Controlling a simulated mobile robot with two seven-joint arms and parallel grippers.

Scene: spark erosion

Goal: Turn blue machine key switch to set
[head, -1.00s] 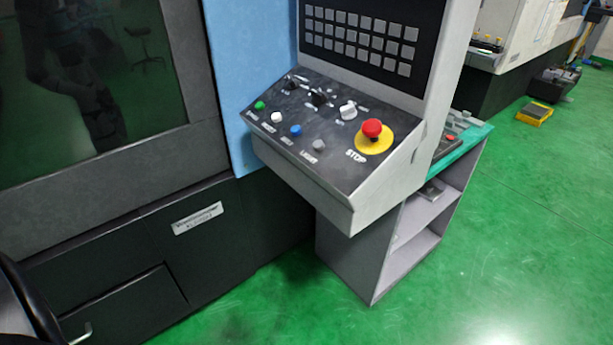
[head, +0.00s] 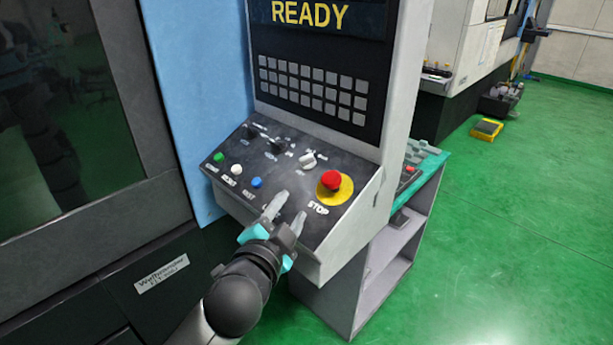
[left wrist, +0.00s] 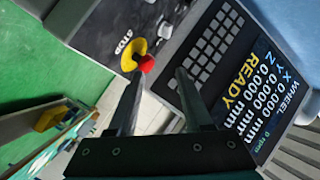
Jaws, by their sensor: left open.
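The control panel (head: 345,205) juts from the blue machine (head: 195,95). A pale switch (head: 308,160) stands on the panel, left of and behind the red stop button (head: 331,180) on its yellow disc. Two black knobs (head: 278,146) (head: 251,132) sit farther left; the labels are too small to read, so I cannot tell for sure which is the key switch. My left gripper (head: 292,204) is open and empty over the panel's front edge, in front of the pale switch. The left wrist view shows its spread fingers (left wrist: 159,75), with the pale switch (left wrist: 165,30) beyond. My right gripper is not in view.
Green (head: 218,157), white (head: 236,170) and blue (head: 256,183) buttons line the panel's front left. A keypad (head: 312,90) and a screen reading READY (head: 310,14) are above. A shelf cart (head: 385,262) stands right of the panel. Green floor (head: 500,240) is open at right.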

